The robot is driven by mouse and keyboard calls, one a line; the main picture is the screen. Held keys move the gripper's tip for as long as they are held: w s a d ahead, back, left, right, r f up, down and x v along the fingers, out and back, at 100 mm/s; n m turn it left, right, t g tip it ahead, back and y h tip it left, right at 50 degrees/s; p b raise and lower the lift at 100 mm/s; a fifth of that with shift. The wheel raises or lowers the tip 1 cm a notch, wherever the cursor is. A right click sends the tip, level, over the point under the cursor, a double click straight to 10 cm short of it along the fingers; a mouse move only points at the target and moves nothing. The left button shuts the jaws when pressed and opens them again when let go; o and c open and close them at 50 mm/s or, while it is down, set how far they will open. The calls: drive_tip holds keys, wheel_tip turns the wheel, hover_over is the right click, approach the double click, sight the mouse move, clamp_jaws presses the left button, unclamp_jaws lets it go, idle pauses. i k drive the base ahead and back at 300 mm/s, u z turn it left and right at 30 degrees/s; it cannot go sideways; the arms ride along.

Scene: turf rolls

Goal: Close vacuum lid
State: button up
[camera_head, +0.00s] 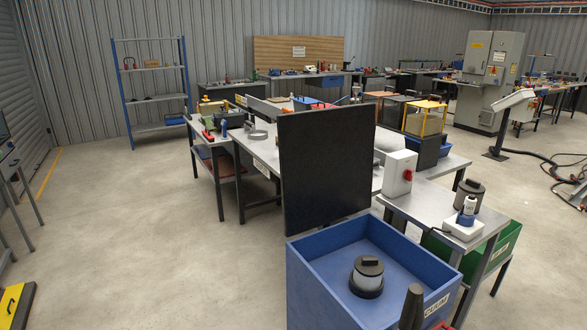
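A blue open-topped box (310,285) stands at the lower right, and the end of its label reads "CUUM". A large black flat panel (325,165), which looks like its lid, stands upright along the box's far edge, so the box is open. A dark cylindrical part with a pale band (368,276) sits inside the box. A dark tapered grip-like shape (412,307) rises at the bottom edge in front of the box; its lower part is cut off. I cannot make out my gripper in this view.
A metal table (430,212) with a white switch box (399,172) and a bottle (467,210) stands right of the box. Workbenches fill the area behind the panel. Open concrete floor lies to the left. A green bin (505,245) is under the table.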

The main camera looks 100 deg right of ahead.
sight(325, 155)
drive_tip(key=u, duration=0.05)
drive_tip(key=i, duration=0.1)
drive_tip(key=z, duration=2.7)
drive_tip(key=i, duration=2.55)
drive_tip(key=z, duration=2.75)
drive_tip(key=k, duration=0.55)
drive_tip(key=u, duration=0.8)
drive_tip(key=i, duration=0.9)
drive_tip(key=u, duration=0.35)
